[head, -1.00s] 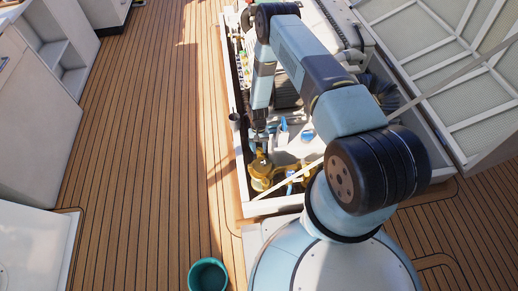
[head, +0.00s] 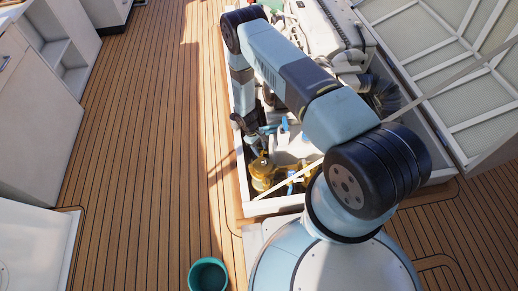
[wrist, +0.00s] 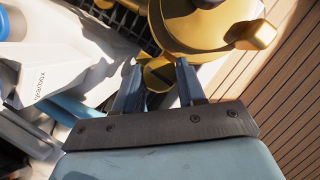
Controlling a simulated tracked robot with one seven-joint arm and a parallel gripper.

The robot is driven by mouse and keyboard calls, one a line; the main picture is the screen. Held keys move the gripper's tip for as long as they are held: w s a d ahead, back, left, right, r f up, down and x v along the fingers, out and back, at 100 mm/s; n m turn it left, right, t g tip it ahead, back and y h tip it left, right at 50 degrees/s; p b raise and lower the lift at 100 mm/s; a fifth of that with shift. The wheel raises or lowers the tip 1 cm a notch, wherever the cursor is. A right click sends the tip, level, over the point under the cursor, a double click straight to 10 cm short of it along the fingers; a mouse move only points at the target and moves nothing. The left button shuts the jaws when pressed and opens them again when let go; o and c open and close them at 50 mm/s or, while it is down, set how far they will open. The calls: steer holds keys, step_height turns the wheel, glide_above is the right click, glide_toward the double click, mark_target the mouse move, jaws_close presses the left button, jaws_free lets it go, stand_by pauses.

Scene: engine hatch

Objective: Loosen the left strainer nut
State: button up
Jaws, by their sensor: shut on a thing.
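Brass strainers (head: 262,172) stand in the front left corner of the open hatch in the head view. The wrist view shows a large brass body (wrist: 205,22) with a side lug at the top. My gripper (wrist: 158,80) has one finger on each side of a small brass nut (wrist: 160,74), below that body, and is shut on it. It seems to be the left strainer nut, but most of it is hidden between the fingers. In the head view my gripper comes down behind the brass strainer, and its fingertips cannot be made out clearly.
The hatch's pale rim (head: 285,204) surrounds the engine (head: 330,28). A pale strap or bar (head: 292,180) crosses near the strainers. Blue fittings (head: 284,125) lie close by. The propped lid (head: 440,60) is at right. A teal bucket (head: 208,274) stands on the open deck.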

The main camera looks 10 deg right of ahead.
steer(key=shift+n, duration=0.4)
steer(key=o, duration=0.8)
steer(key=shift+c, duration=0.2)
steer(key=v, duration=1.3)
steer(key=shift+a+r, duration=0.3)
steer(key=shift+r, duration=0.1)
